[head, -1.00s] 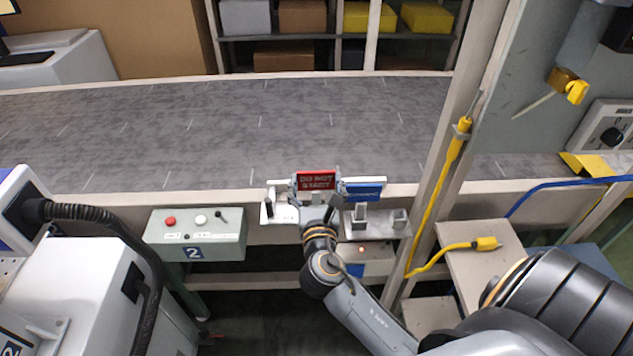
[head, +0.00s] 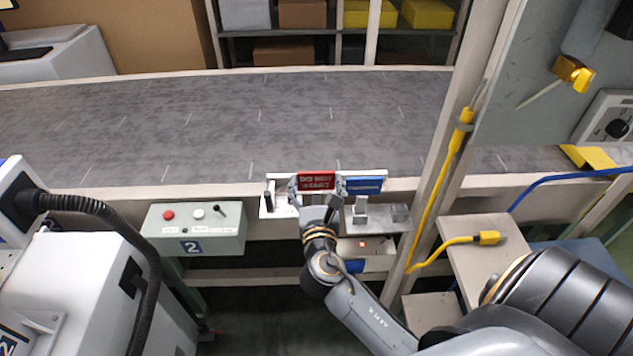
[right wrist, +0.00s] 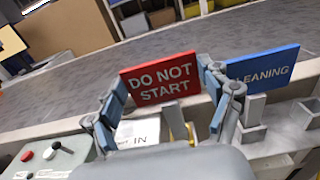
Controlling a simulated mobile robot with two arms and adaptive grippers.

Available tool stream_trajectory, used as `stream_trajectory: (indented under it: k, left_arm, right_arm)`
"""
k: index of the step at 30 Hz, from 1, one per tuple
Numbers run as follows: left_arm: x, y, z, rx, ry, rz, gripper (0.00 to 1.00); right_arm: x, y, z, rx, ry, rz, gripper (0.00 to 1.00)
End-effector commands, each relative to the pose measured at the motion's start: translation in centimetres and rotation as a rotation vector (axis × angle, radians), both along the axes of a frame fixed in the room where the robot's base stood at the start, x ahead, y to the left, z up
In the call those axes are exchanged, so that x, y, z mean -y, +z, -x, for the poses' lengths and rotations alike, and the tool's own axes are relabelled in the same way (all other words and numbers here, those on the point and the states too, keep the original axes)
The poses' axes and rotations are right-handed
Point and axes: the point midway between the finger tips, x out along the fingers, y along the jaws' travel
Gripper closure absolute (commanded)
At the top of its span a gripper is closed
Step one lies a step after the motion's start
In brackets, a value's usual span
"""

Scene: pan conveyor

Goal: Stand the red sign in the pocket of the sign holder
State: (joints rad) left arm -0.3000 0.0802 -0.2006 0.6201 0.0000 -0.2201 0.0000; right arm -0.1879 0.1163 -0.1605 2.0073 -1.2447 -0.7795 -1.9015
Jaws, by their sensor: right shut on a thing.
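The red sign (head: 317,181), lettered DO NOT START, is upright in my right gripper (head: 317,189). The right wrist view shows the red sign (right wrist: 160,79) between the two fingers, slightly tilted in the picture. My right gripper is shut on it at its side edges. The sign is at the conveyor's near edge, in front of a white rail and left of a blue sign (head: 362,187) lettered CLEANING. A white part (right wrist: 138,131) with a partly hidden label ending in IN is below the red sign. I cannot tell whether it is the holder's pocket. My left gripper is not in view.
A grey shelf (head: 384,226) with small upright parts is below the blue sign. A control box (head: 193,229) is at left. A post (head: 437,165) with a yellow cable stands at right. The conveyor belt (head: 240,120) behind is clear.

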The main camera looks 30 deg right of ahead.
Motion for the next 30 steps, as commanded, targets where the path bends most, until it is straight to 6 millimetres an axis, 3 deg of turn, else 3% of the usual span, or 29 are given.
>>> stream_trajectory:
  k: [26, 27, 29, 30]
  left_arm:
    - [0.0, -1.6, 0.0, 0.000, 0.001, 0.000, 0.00]
    - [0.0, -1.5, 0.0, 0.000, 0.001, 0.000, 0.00]
    - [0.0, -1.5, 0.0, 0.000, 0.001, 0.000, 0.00]
    - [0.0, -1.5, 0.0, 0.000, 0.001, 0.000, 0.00]
  right_arm:
    - [0.0, -2.3, 0.0, -0.001, 0.000, 0.001, 0.82]
    - [0.0, -2.2, 0.0, -0.001, 0.000, 0.001, 0.13]
    - [0.0, -2.1, 0.0, 0.000, 0.000, 0.000, 0.00]
    - [0.0, -2.1, 0.0, 0.000, 0.000, 0.000, 0.00]
